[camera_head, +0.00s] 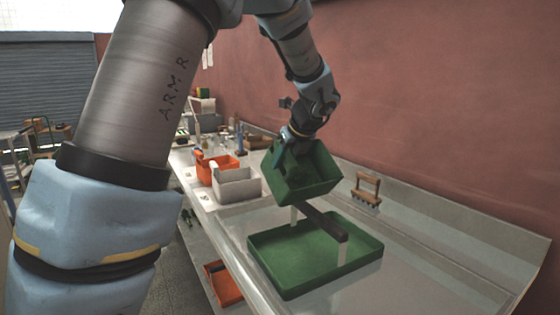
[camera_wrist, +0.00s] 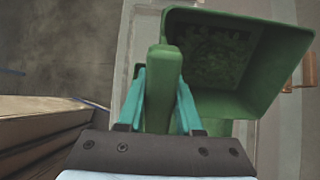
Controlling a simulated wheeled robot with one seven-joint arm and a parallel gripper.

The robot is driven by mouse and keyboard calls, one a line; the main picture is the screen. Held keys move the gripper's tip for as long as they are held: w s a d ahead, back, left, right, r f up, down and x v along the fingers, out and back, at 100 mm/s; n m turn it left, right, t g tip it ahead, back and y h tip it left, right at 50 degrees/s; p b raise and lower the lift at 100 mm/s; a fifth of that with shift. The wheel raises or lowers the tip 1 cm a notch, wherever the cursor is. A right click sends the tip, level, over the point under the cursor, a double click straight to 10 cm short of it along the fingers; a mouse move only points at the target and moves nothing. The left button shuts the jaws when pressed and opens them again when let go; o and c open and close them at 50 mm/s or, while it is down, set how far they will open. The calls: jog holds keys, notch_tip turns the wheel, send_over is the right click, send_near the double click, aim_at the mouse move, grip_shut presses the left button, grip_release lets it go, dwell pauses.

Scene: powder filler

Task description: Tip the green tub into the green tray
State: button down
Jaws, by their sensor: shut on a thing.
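The green tub (camera_head: 308,172) is held tilted in the air over the back part of the green tray. Its open mouth faces partly toward the head camera. In the wrist view the tub (camera_wrist: 265,65) shows small green contents (camera_wrist: 212,55) inside. My gripper (camera_head: 290,135) is shut on the tub; in the wrist view its teal fingers (camera_wrist: 160,95) clasp the tub's green handle. The green tray (camera_head: 283,285) lies flat on the bench below. The part of its floor that shows looks bare.
A dark bar (camera_head: 322,222) on pale posts spans the tray under the tub. A grey bin (camera_head: 237,187) and an orange bin (camera_head: 222,165) stand to the left. A wooden-handled tool (camera_head: 367,188) is at the right, by the wall. The bench front right of the tray is clear.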

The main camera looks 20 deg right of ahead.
aim_at(289, 171)
jog(key=shift+s+d+f+t+b, duration=0.1)
jog(key=shift+s+f+t+b, duration=0.25)
jog(key=shift+b, duration=0.9)
jog(key=t+b, duration=0.1)
jog(key=b, duration=0.2)
jog(key=s+b, duration=0.1)
jog(key=b, duration=0.2)
jog(key=t+y+b, duration=0.1)
jog(key=b, duration=0.2)
jog(key=shift+s+d+f+t, duration=0.2)
jog(key=shift+s+f+t, duration=0.05)
jog(key=shift+f+t, duration=0.1)
jog(key=shift+s+f+t+b, duration=0.25)
jog(key=shift+f+t+b, duration=0.15)
jog(key=shift+b, duration=0.8)
jog(key=shift+s+d+b, duration=0.1)
jog(key=shift+b, duration=0.2)
